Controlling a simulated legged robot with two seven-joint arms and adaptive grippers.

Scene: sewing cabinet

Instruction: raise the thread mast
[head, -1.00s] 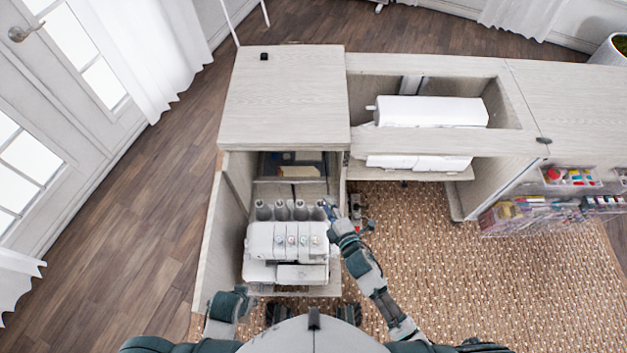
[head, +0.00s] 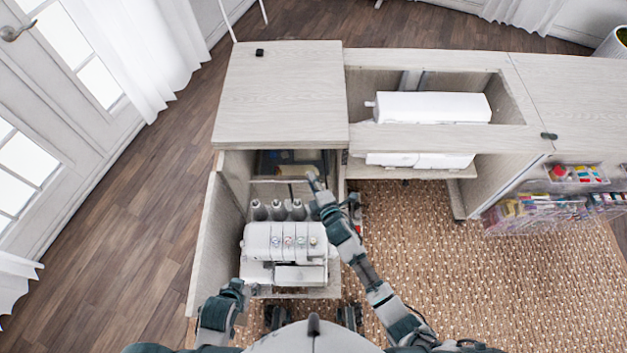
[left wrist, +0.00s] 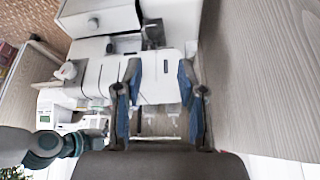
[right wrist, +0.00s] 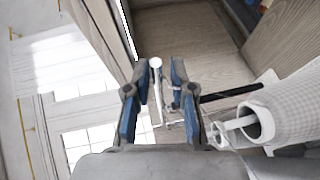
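The white serger (head: 285,250) stands in the open left bay of the cabinet, with grey thread cones (head: 279,211) behind it. My right gripper (head: 314,182) is above the cones' right end. In the right wrist view my right gripper (right wrist: 153,88) is open. A thin pale upright rod with a round top, seemingly the thread mast (right wrist: 156,63), shows between its fingers; I cannot tell whether they touch it. A dark bar (right wrist: 230,92) runs right from near there. My left gripper (left wrist: 160,88) is open and empty, low at the serger's left front; its fingertips are hidden in the head view.
The open cabinet door (head: 212,245) stands left of the serger. The cabinet top (head: 282,95) overhangs the bay's back. A large thread cone (right wrist: 290,105) is close on the right in the right wrist view. A sewing machine (head: 432,107) sits in the right opening.

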